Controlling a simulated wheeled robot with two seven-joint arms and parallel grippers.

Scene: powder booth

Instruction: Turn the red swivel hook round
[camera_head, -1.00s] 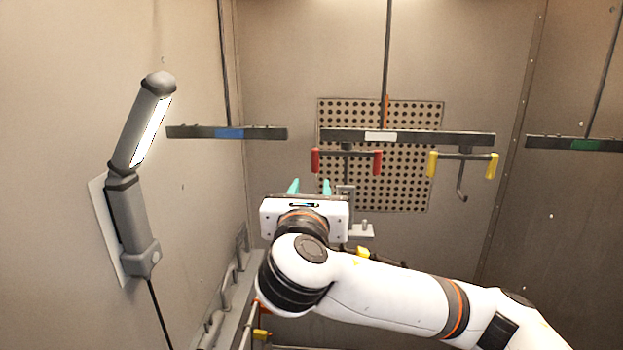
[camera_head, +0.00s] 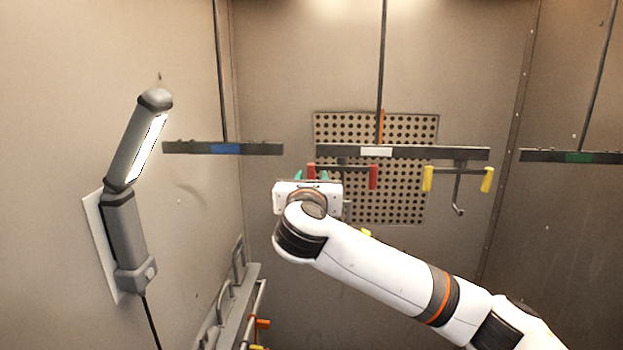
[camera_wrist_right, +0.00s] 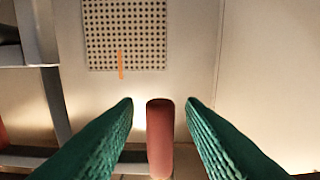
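The red swivel hook has a dark crossbar with a red grip at each end. It hangs under the middle dark rail, with its left grip (camera_head: 311,170) and right grip (camera_head: 373,177) showing in the head view. My right gripper (camera_head: 311,175) is at the left grip. In the right wrist view, one red grip (camera_wrist_right: 160,140) stands between the two open green fingers (camera_wrist_right: 160,108), with a gap on each side. The hook's lower part is hidden behind my right gripper and wrist. My left gripper is out of view.
A yellow-gripped hook (camera_head: 457,178) hangs close to the right on the same rail (camera_head: 420,153). Rails with blue (camera_head: 225,148) and green (camera_head: 579,157) labels hang at either side. A lamp (camera_head: 130,190) is on the left wall. A perforated panel (camera_head: 400,205) is behind.

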